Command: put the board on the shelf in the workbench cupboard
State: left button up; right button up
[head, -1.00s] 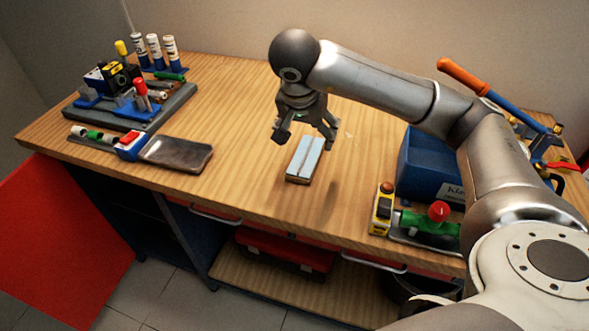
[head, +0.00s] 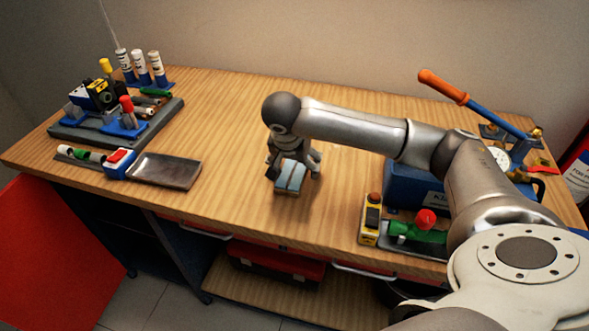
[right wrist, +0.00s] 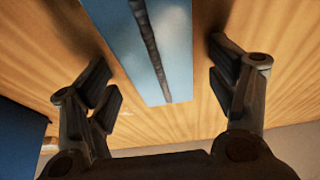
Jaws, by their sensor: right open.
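A small board (head: 288,178) with a light blue top, a dark lengthwise stripe and wood-coloured edges lies flat on the workbench. My right gripper (head: 293,172) is over it, pointing down, with its open fingers on either side. In the right wrist view the board (right wrist: 170,45) runs between the spread fingers (right wrist: 165,80), with a gap on each side. The workbench cupboard (head: 150,243) is below the bench top at left, its red door (head: 60,255) swung open. Its dark interior is mostly hidden, so I cannot make out its shelf. My left gripper is not in view.
A grey tray (head: 165,171) and a tool rack (head: 115,125) stand at left. A red toolbox (head: 275,266) sits on the lower wooden shelf (head: 250,295).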

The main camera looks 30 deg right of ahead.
jog(key=c, duration=1.3)
